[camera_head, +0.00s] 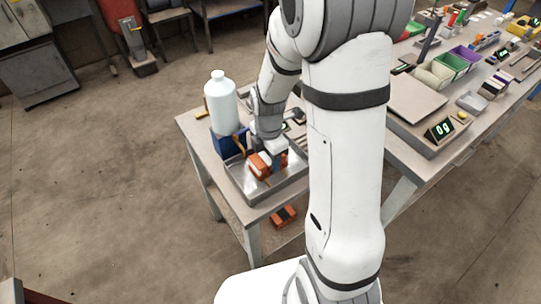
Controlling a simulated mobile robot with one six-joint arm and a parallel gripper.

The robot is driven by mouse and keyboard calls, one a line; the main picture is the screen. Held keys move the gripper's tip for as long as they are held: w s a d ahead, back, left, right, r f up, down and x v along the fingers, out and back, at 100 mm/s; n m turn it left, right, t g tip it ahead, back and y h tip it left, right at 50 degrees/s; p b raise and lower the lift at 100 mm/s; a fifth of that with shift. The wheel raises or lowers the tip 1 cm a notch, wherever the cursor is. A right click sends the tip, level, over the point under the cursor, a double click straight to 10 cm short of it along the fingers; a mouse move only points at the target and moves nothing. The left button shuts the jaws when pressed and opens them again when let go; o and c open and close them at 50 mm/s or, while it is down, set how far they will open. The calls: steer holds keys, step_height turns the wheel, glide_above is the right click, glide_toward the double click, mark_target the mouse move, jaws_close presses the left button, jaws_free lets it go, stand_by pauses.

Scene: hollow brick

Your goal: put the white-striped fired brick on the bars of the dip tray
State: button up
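The fired brick (260,166), orange with a white band, is at the dip tray (250,194), a shallow grey metal tray on the small table. The brick is over the tray's inside, near its middle. My gripper (272,160) points down at the brick, with a dark finger against its near right side. The other finger is hidden, so I cannot tell whether it is shut on the brick. The tray's bars are mostly hidden by the brick and gripper, and I cannot tell whether the brick touches them.
A white bottle (221,105) stands behind the tray by a blue box (228,143). Another orange brick (284,216) lies below, under the tabletop. A scale display (440,130) and several bins (455,62) are on the right bench.

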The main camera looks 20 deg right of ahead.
steer(key=o, duration=0.4)
steer(key=shift+r, duration=0.1)
step_height(320, 180, up, 11)
steer(key=s+r+m+t, duration=0.1)
steer(key=s+r+m, duration=0.1)
steer(key=s+m, duration=0.2)
steer(key=s+r+m, duration=0.2)
steer(key=s+m, duration=0.3)
steer(key=m, duration=0.5)
steer(key=s+r+m+t, duration=0.1)
steer(key=s+r+m, duration=0.1)
steer(key=s+m, duration=0.3)
steer(key=shift+d+r+m+t, duration=0.15)
steer(key=shift+m, duration=0.5)
steer(key=shift+d+r+m+t, duration=0.1)
steer(key=shift+r+m+t, duration=0.05)
steer(key=shift+m, duration=0.5)
